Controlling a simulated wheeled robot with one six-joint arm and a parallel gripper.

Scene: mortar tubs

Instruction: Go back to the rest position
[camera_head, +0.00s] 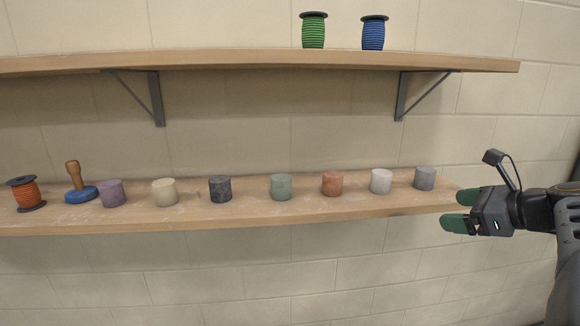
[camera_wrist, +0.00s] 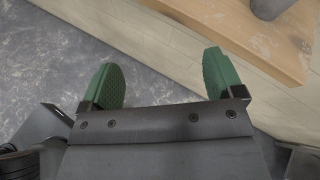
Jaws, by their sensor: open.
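My gripper (camera_head: 458,209) is at the right of the head view, just off the right end of the lower shelf (camera_head: 330,209). Its green fingers point left and stand apart, with nothing between them. In the wrist view my gripper (camera_wrist: 165,85) also shows open and empty, above a grey floor (camera_wrist: 60,50) and the foot of the wall. The shelf's end (camera_wrist: 265,45) shows at the top right of the wrist view, beside the right finger and apart from it.
Several tubs stand along the lower shelf; the grey one (camera_head: 425,178) is nearest my gripper. An orange spool (camera_head: 25,193) and a blue wooden-handled tool (camera_head: 82,193) are at its left. The upper shelf (camera_head: 250,61) holds a green spool (camera_head: 313,31) and a blue spool (camera_head: 374,33).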

